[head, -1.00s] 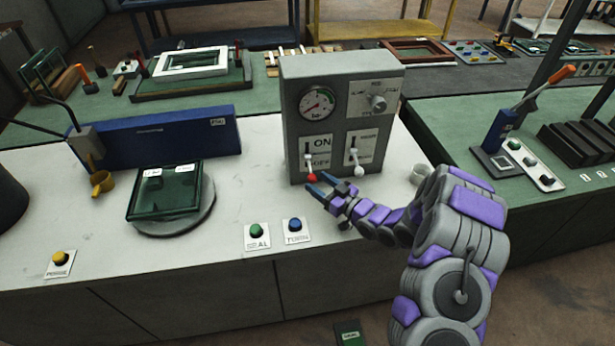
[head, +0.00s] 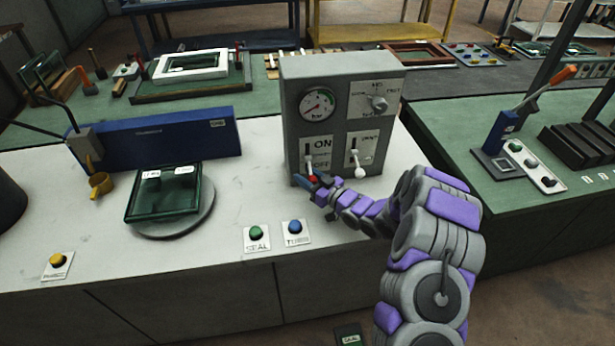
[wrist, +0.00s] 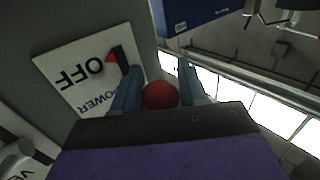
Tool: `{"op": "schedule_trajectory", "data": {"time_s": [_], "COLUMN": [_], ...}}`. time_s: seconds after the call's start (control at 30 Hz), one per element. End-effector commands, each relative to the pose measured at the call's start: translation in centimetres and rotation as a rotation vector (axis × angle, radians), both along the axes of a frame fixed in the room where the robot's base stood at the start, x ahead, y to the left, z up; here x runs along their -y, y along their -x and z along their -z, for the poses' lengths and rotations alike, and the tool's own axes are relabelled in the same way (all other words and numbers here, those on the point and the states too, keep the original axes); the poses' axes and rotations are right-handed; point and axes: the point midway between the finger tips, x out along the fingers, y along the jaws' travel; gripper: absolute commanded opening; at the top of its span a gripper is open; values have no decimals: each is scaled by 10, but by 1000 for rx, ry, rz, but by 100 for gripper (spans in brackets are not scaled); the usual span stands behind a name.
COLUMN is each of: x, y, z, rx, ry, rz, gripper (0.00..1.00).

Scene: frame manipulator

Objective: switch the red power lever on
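The red power lever's knob (head: 313,178) is at the lower left of the grey control box (head: 340,78), down by the OFF end of its ON/OFF plate (head: 322,147). My gripper (head: 310,184) is right at the knob, low in front of the box, and partly hides it. In the wrist view the round red knob (wrist: 160,95) sits between my two blue fingers (wrist: 158,88). The fingers stand apart on either side of it, with a narrow gap at the right one. The OFF and POWER lettering (wrist: 92,78) shows upside down beside them. I cannot tell whether a finger touches the knob.
A second lever with a white knob (head: 361,172) hangs just right of the red one. A green button (head: 257,233) and a blue button (head: 295,227) sit on the bench in front. The bench between is clear.

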Motion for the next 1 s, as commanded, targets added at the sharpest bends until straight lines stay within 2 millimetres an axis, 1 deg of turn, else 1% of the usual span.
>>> {"op": "schedule_trajectory", "data": {"time_s": [0.03,0.4,0.43,0.77,1.0], "x": [0,0,0,0,1], "y": [0,0,0,0,1], "z": [0,0,0,0,-5], "rx": [0,0,0,-2,-45], "ry": [0,0,0,1,13], "rz": [0,0,0,0,1], "gripper": [37,2,0,0,0]}}
